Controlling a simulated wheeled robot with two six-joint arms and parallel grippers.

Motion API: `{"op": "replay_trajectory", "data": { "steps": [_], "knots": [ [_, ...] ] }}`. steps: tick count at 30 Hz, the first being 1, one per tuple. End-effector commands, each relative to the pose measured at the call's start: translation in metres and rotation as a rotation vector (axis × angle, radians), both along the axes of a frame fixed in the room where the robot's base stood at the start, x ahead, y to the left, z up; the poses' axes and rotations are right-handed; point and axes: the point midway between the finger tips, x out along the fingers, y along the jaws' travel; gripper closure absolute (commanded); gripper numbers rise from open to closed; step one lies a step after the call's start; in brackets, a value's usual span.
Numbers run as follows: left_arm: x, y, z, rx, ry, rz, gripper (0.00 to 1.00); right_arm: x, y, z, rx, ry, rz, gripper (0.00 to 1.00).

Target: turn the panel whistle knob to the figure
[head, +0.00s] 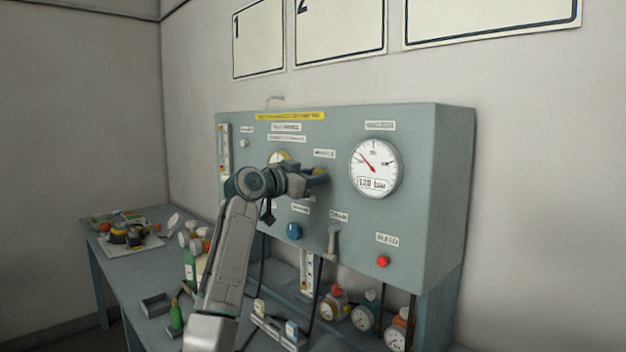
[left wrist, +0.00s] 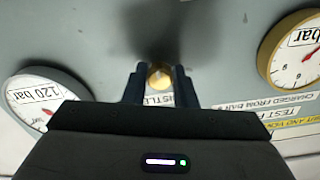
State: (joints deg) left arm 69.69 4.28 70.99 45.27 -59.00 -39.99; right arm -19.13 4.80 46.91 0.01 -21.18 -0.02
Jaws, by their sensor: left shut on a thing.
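The panel whistle knob (left wrist: 159,76) is a small brass-coloured round knob on the grey-green test panel (head: 440,190). In the left wrist view it sits between the two dark fingers of my left gripper (left wrist: 160,84), with a partly covered label ending in "WHISTLE" style lettering below it. My left gripper (head: 318,178) is shut on the knob, at the panel face under a small label. In the head view the gripper hides most of the knob. A large gauge (head: 376,167) right of the gripper reads "120 bar" on its plate. My right gripper is not in view.
A second gauge (head: 279,158) is partly behind my left arm. A blue knob (head: 294,231), a grey lever (head: 333,242) and a red button (head: 383,261) lie lower on the panel. Several small gauges and bottles stand on the bench below.

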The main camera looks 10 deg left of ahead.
Motion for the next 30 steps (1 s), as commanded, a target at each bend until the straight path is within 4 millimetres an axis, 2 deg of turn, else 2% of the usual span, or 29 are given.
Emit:
{"op": "replay_trajectory", "data": {
  "steps": [1,14,15,17,26,30],
  "knots": [
    [0.0009,-0.0004,-0.0059,0.007,0.007,-0.003,0.98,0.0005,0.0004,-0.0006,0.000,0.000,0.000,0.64],
    [0.0010,-0.0005,-0.0060,0.013,0.005,-0.002,0.98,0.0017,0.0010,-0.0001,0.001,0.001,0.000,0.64],
    [0.0010,-0.0005,-0.0060,0.013,0.005,-0.002,0.68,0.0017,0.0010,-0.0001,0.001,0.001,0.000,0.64],
    [0.0008,-0.0004,-0.0052,0.012,0.004,-0.003,0.56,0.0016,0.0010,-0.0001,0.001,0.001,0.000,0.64],
    [-0.0001,0.0002,-0.0021,0.010,-0.003,-0.001,0.54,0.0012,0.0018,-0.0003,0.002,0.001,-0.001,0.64],
    [-0.0064,0.0050,-0.0025,0.011,-0.005,0.001,0.54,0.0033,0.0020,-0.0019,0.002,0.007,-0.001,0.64]
  ]
}}
